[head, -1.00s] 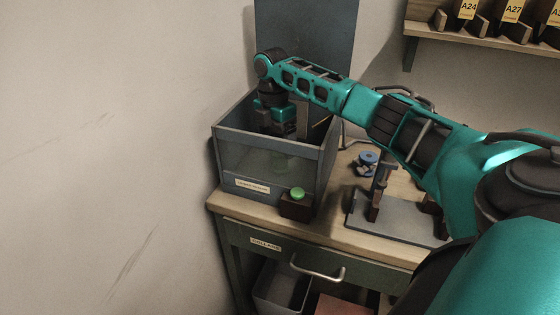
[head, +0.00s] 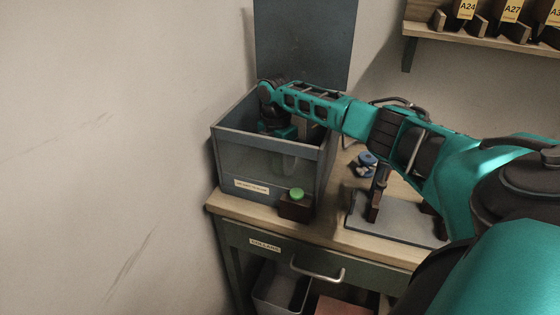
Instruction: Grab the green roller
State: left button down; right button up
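My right arm reaches from the right into a grey open-topped box (head: 232,137) with a see-through front. My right gripper (head: 287,163) is down inside the box and shows only dimly through the front panel. I cannot make out whether its fingers are open or shut, or whether they touch anything. I cannot clearly see a green roller now; the gripper and the dim panel hide that part of the box. My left gripper is not in view.
A green button (head: 297,194) on a dark block (head: 296,209) stands before the box. On the wooden bench top (head: 330,226) are a grey-based stand (head: 400,222) and a blue spool (head: 367,159). A drawer (head: 300,257) and a shelf (head: 480,45) also show.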

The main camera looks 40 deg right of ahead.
jog(key=c, duration=0.8)
jog(key=shift+r, duration=0.1)
